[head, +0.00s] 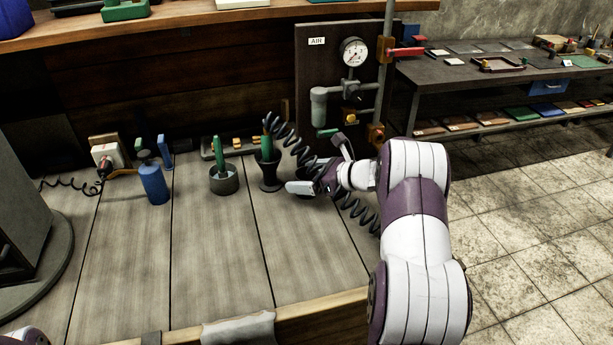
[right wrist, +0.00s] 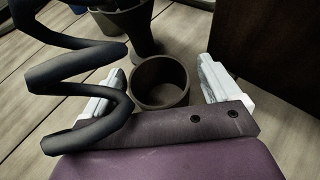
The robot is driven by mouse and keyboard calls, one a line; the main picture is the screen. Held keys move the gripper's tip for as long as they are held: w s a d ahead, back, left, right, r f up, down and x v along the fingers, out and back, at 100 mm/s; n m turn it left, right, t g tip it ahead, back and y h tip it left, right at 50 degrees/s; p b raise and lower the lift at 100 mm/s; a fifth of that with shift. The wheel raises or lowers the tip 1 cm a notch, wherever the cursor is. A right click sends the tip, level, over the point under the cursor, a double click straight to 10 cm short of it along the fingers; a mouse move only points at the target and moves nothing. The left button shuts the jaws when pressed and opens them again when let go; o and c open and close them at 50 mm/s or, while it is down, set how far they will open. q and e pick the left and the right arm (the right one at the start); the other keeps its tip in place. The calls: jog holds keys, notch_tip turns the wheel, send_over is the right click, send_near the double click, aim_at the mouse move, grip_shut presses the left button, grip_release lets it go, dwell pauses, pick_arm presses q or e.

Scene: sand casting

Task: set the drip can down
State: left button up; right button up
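A small, dark, open-topped can (right wrist: 143,92), which I take for the drip can, shows in the right wrist view. It looks upright and empty, standing on the bench. My right gripper (right wrist: 160,92) has its pale fingers apart on either side of it, with a gap visible on both sides. In the head view my right gripper (head: 312,187) is low over the bench, and I cannot make out the can there. My left gripper is not in view; only a bit of that arm shows at the bottom left.
A black coiled hose (head: 286,135) hangs close by my right gripper. A dark flared holder (head: 270,178) with a green-handled tool, a grey pot (head: 224,184) and a blue bottle (head: 153,184) stand to the left. The air panel (head: 312,72) rises behind.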

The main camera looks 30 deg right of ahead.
jog(key=shift+r, duration=0.1)
jog(key=shift+r+p, duration=0.4)
jog(key=shift+p, duration=0.15)
jog(key=shift+s+d+b, duration=0.45)
jog(key=shift+s+b, duration=0.05)
jog(key=shift+s, duration=0.05)
jog(key=b+v, duration=0.1)
jog(key=v, duration=0.9)
jog(key=shift+s, duration=0.25)
jog(key=shift+r, duration=0.1)
